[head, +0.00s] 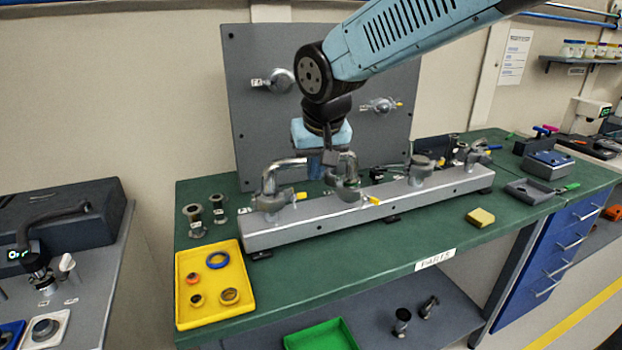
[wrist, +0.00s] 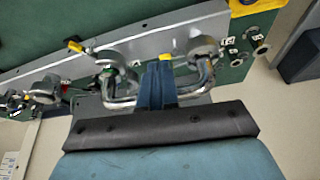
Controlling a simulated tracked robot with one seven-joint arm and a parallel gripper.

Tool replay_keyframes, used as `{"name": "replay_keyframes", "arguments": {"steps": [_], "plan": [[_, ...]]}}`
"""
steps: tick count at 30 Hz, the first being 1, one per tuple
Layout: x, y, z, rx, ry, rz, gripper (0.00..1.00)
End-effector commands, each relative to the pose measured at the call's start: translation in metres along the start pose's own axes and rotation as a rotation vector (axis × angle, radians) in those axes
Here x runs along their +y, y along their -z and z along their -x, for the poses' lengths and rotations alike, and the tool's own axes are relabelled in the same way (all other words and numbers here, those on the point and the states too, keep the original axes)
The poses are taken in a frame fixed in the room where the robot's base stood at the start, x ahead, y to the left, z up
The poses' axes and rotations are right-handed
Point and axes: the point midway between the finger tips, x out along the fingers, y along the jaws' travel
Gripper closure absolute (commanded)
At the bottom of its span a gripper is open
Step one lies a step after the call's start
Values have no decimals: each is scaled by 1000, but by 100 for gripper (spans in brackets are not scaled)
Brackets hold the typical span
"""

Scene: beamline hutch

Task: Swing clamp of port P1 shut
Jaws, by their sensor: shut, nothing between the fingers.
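A grey rail (head: 375,204) carries several ports. At its left end, a clamp (head: 271,202) with a yellow-tipped lever (head: 301,196) sits under a bent metal pipe (head: 268,178); the small label beside it is too blurred to read surely, so I cannot confirm it is P1. In the wrist view this clamp (wrist: 203,46) is right of my fingers, its yellow tip (wrist: 166,57) close by the fingertips; contact is unclear.
A second port clamp (head: 347,190) with a bent pipe stands close to my gripper's right. A yellow tray (head: 208,310) with rings lies front left. A grey panel (head: 245,105) rises behind. A yellow block (head: 480,217) lies right; the green bench (head: 340,262) in front is clear.

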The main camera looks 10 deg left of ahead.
Motion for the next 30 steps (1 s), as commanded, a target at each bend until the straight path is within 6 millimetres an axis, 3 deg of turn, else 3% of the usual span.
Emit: {"name": "replay_keyframes", "arguments": {"steps": [8, 22, 30], "plan": [[-2, -6, -21, -4, -2, -3, 100], [-2, -6, -103, -4, -2, -1, 100], [-2, 27, -111, 0, -1, -3, 100]]}}
